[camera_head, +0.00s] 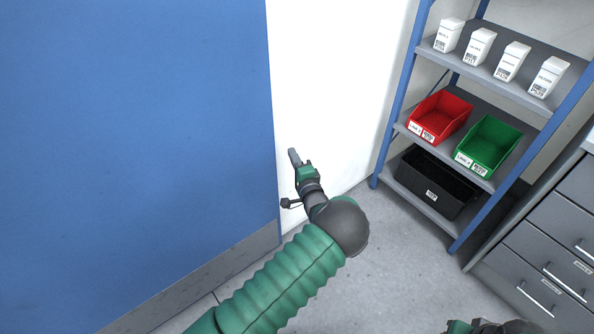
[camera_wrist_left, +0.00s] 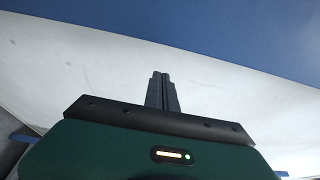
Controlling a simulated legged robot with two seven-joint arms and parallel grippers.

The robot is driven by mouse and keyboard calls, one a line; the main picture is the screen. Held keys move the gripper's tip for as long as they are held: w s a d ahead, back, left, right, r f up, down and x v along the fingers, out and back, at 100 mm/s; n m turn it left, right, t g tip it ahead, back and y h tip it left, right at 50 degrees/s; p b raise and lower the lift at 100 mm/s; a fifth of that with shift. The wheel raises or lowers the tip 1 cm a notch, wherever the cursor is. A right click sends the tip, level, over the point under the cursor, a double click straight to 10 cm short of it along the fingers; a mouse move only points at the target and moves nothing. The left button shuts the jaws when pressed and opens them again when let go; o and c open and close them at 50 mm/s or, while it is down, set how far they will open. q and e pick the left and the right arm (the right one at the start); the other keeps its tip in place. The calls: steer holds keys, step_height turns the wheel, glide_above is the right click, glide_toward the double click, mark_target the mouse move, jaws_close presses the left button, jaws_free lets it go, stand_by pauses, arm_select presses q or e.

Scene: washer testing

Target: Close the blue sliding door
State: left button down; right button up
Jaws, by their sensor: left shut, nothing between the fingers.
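The blue sliding door (camera_head: 130,130) fills the left of the head view, with a grey strip along its bottom. Its right edge stands against a white wall. My left gripper (camera_head: 293,156) is shut and empty, just right of that edge and in front of the white wall. In the left wrist view my left gripper's fingers (camera_wrist_left: 161,80) are together, and the blue door (camera_wrist_left: 230,35) spans the top of the picture. I cannot tell whether the fingers touch the door edge. At the bottom right of the head view a dark and green part shows; my right gripper's fingers are not visible.
A blue-framed shelf (camera_head: 470,63) at the right holds several white boxes, a red bin (camera_head: 440,116), a green bin (camera_head: 488,146) and a black bin (camera_head: 436,186). A grey drawer cabinet (camera_head: 545,255) stands at the far right. The grey floor (camera_head: 400,270) between is clear.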

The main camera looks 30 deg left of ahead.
arm_select(q)
steer(key=a+b, duration=0.1)
steer(key=a, duration=0.1)
steer(key=s+a, duration=0.1)
steer(key=shift+a+b, duration=0.35)
steer(key=shift+b, duration=0.05)
steer(key=shift+s, duration=0.1)
